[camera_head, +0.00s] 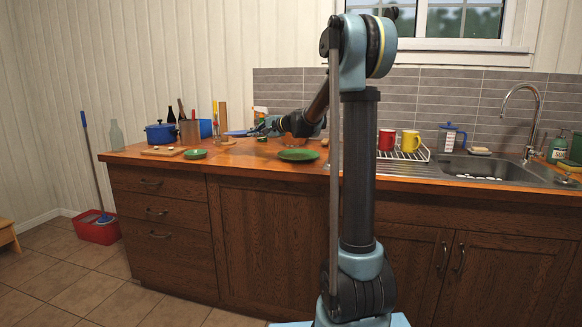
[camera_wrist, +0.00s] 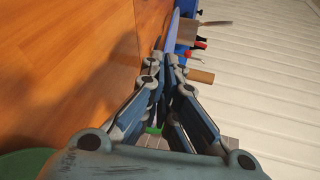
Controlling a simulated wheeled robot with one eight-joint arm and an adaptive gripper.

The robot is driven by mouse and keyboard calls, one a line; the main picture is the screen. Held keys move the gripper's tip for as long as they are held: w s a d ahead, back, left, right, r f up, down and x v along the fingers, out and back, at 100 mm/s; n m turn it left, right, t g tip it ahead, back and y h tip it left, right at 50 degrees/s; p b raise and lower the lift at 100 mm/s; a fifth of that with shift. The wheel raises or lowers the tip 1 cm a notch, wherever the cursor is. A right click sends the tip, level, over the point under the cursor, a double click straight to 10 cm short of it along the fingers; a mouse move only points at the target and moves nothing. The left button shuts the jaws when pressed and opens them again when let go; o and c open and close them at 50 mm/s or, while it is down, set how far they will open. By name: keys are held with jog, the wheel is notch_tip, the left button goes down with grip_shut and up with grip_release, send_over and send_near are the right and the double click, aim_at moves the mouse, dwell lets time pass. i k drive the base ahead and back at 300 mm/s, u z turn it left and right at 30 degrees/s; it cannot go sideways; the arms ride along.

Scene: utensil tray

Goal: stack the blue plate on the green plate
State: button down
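The blue plate (camera_head: 236,133) is at the back of the wooden counter, left of my gripper (camera_head: 254,130). In the wrist view the blue plate (camera_wrist: 173,28) shows nearly edge-on, directly beyond my fingertips (camera_wrist: 169,58). The fingers are close together and appear shut on its near rim, though the contact is partly hidden. The green plate (camera_head: 298,155) lies flat near the counter's front edge, right of and nearer than the blue plate. A green patch at the wrist view's lower left may be this green plate (camera_wrist: 25,163).
A blue pot (camera_head: 160,133) and bottles stand behind. A dish rack (camera_head: 405,154) with red and yellow mugs stands right, beside the sink. Counter around the green plate is mostly clear.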

aim_at(298, 156)
jog(key=u, duration=0.05)
jog(key=k, duration=0.5)
jog(key=u, duration=1.8)
jog(key=i, duration=0.6)
jog(key=z, duration=2.45)
